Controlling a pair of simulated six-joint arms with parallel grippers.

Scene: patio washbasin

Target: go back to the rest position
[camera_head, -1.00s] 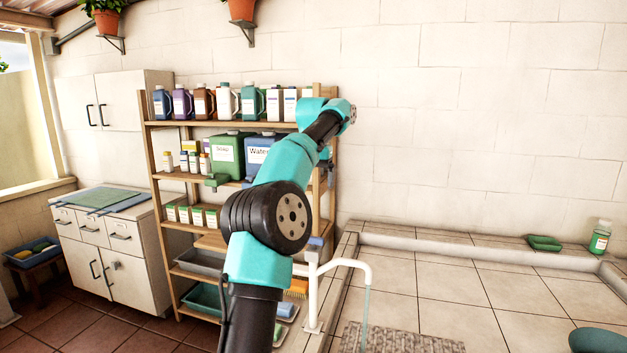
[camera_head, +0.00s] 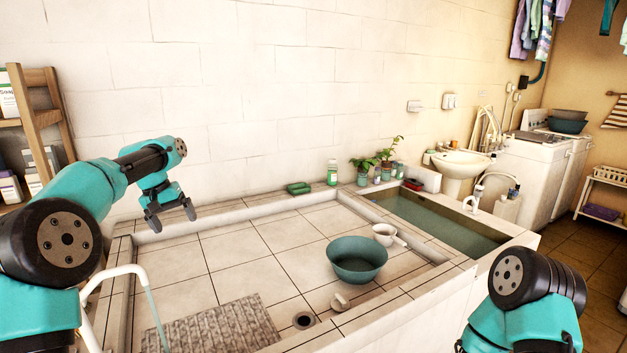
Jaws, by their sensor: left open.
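My left gripper (camera_head: 170,216) hangs over the back left part of the tiled basin, fingers pointing down, open with nothing between them. My left arm comes in from the left edge of the view. My right arm shows only as a joint and link at the bottom right; its gripper is out of view.
The tiled basin holds a green bowl (camera_head: 357,262), a white dipper (camera_head: 385,235) and a ribbed board (camera_head: 214,326). A green soap dish (camera_head: 299,188) and a bottle (camera_head: 332,173) stand at the back ledge. A white tap (camera_head: 118,273) rises beside my left arm. A water trough (camera_head: 436,222) lies right.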

